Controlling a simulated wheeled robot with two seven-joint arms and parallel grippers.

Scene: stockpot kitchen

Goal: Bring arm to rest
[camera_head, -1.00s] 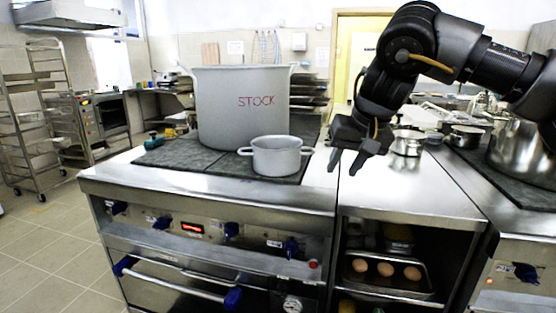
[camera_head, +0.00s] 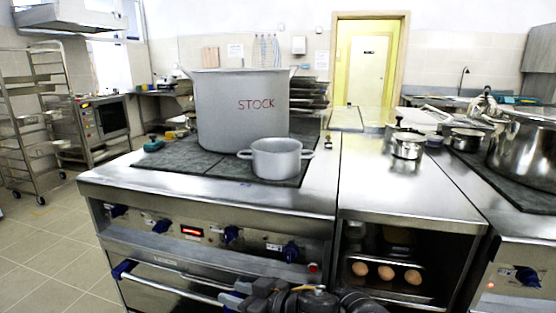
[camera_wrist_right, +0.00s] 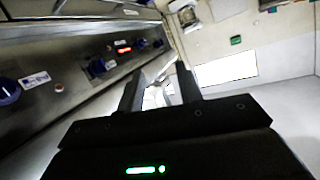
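My right gripper (camera_head: 240,297) is low at the bottom edge of the head view, in front of the stove's oven door, with part of my right arm beside it. In the right wrist view the gripper (camera_wrist_right: 160,84) has its two dark fingers spread apart with nothing between them. The wrist view is tilted, with the stove's control panel (camera_wrist_right: 75,75) along the left. My left arm and left gripper are not in view.
A large pot marked STOCK (camera_head: 240,125) and a small grey pot (camera_head: 276,158) stand on the stove. Eggs (camera_head: 386,272) sit on a tray in the open shelf below.

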